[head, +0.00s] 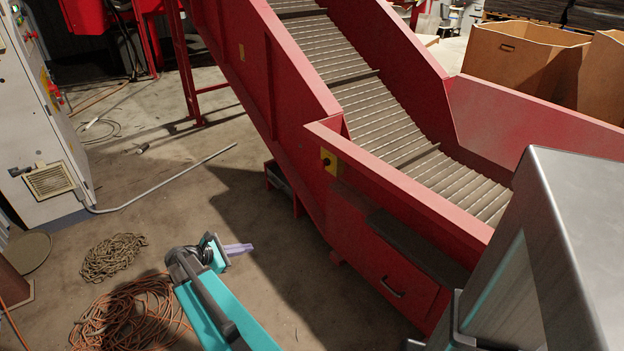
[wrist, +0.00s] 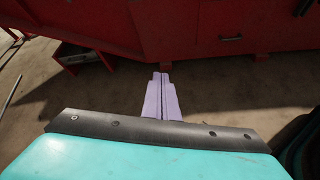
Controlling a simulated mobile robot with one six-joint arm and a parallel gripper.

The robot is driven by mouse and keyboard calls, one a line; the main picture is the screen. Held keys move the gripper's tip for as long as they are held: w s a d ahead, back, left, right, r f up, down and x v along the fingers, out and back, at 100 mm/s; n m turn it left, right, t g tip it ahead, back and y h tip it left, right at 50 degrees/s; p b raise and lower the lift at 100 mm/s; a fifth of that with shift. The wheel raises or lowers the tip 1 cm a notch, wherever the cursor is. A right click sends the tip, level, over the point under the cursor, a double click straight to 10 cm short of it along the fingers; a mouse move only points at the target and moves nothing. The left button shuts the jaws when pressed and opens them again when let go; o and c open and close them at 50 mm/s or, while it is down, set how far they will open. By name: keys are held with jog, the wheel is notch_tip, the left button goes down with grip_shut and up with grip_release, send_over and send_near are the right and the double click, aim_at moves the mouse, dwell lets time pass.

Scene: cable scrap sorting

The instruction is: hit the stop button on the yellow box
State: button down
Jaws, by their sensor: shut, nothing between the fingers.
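A small yellow box (head: 328,162) with a dark button on its front is fixed to the red side wall of the conveyor, near the middle of the head view. I cannot make out the button's colour. My gripper (head: 246,248), with pale purple fingers, is in the head view to the left of and below the box, clear of it above the floor. In the wrist view the fingers (wrist: 161,84) are together and empty, pointing toward the base of the red machine. The yellow box does not show in the wrist view.
The red conveyor (head: 285,110) slopes up to the back. Orange cable (head: 130,318) and a brown coil (head: 112,257) lie on the floor at left. A grey cabinet (head: 40,120) stands far left. Bare floor (head: 190,190) lies between cabinet and conveyor.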

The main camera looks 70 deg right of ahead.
jog(key=s+d+r+n+g+h+b, duration=0.1)
jog(key=s+d+r+g+h+b, duration=0.1)
jog(key=d+r, duration=0.6)
jog(key=s+d+r+n+g+h+b, duration=0.1)
jog(key=s+d+r, duration=0.3)
jog(key=d+r, duration=0.4)
jog(key=d+g+h+b, duration=0.1)
jog(key=d, duration=0.1)
jog(key=shift+d+r+n+h+b, duration=0.3)
jog(key=shift+d+r+b, duration=0.05)
jog(key=shift+d, duration=0.05)
jog(key=shift+s+d, duration=0.1)
jog(key=shift+s, duration=0.05)
jog(key=b, duration=0.2)
send_near(319, 166)
jog(key=x, duration=0.5)
jog(key=shift+s+d, duration=0.1)
jog(key=shift+d, duration=0.05)
jog(key=shift+s+d+r, duration=0.1)
jog(key=shift+s+d, duration=0.15)
jog(key=shift+d, duration=0.15)
